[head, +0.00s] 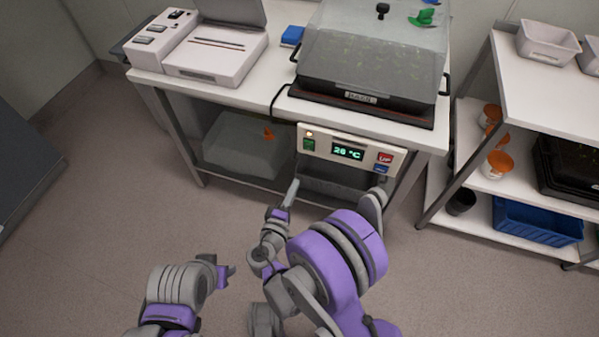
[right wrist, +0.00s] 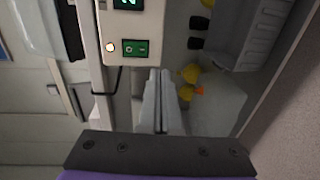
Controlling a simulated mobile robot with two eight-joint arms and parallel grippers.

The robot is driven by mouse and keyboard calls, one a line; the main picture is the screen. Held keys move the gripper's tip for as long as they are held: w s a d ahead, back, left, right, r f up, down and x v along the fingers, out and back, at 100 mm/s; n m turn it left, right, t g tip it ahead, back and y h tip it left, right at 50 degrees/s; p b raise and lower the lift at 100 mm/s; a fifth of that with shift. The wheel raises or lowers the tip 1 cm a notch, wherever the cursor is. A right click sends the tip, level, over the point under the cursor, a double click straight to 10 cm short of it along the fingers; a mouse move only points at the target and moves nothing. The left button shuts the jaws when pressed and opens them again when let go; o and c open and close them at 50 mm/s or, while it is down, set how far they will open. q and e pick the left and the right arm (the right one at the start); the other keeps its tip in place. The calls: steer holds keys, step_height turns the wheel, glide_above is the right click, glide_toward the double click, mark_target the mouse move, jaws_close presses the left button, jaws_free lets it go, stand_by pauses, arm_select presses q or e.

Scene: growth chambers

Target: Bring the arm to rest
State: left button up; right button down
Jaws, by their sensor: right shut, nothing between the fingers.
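My right arm reaches up the middle of the head view. Its gripper (head: 292,190) is shut and empty, just below and in front of the control panel (head: 352,152) on the bench's front. In the right wrist view the two fingers (right wrist: 158,98) lie together, with the panel (right wrist: 148,75) above them and its green switch (right wrist: 135,47) beside a lit lamp. My left gripper (head: 224,274) is low in the head view, left of the right arm; it is small and partly hidden, so its opening cannot be told.
The bench (head: 240,95) carries a white device (head: 215,50) and a clear-lidded chamber (head: 372,50). The panel's display reads 26 °C. A clear bin (head: 245,145) sits underneath. A shelf unit (head: 550,90) with cups and a blue crate (head: 535,222) stands right. Floor at left is open.

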arm_select(q)
steer(key=shift+s+r, duration=0.15)
arm_select(e)
steer(key=shift+f+v, duration=0.2)
steer(key=shift+v, duration=0.65)
steer(key=shift+f+v, duration=0.15)
steer(key=shift+v, duration=0.7)
